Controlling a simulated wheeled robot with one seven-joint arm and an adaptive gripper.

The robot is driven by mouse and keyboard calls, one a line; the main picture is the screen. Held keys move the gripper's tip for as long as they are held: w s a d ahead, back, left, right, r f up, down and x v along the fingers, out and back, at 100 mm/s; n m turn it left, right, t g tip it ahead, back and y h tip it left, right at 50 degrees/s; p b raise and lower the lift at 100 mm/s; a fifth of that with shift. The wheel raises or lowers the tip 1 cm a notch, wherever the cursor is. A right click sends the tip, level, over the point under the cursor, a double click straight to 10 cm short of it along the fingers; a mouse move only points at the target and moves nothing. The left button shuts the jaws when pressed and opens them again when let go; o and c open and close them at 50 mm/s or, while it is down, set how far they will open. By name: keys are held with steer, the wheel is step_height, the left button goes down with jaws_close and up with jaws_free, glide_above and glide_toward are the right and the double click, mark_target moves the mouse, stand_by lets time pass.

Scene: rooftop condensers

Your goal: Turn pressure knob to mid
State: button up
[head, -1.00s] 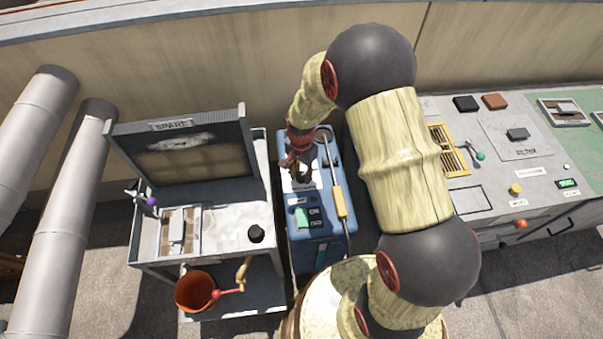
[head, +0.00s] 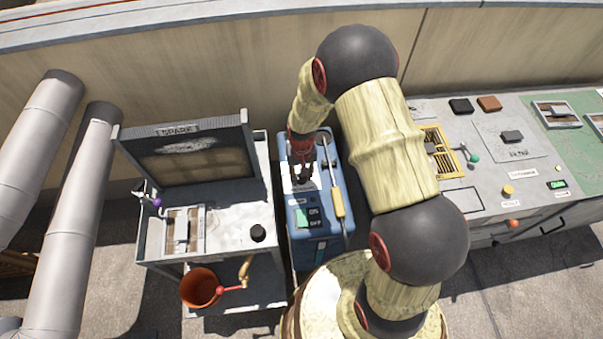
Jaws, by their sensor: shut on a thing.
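A blue pressure unit (head: 333,243) with a carry handle stands between the grey cart and the long grey counter. Its top has a pale plate (head: 288,184), a green switch and small dark labels. My gripper (head: 301,182) points down onto the pale plate and its dark fingers are shut. They close around the spot of the pressure knob, which the fingers and wrist almost fully hide. I cannot read the knob's pointer or any scale marks around it.
The grey cart (head: 225,240) at left carries a raised screen (head: 190,158) and a black knob (head: 257,233). An orange bucket (head: 200,287) sits below. The counter (head: 478,200) is at right.

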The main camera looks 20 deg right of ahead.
steer(key=shift+n+p, duration=0.35)
steer(key=shift+n, duration=0.95)
steer(key=o, duration=1.2)
steer(key=shift+c, duration=0.2)
steer(key=shift+r, duration=0.1)
step_height(320, 180, up, 12)
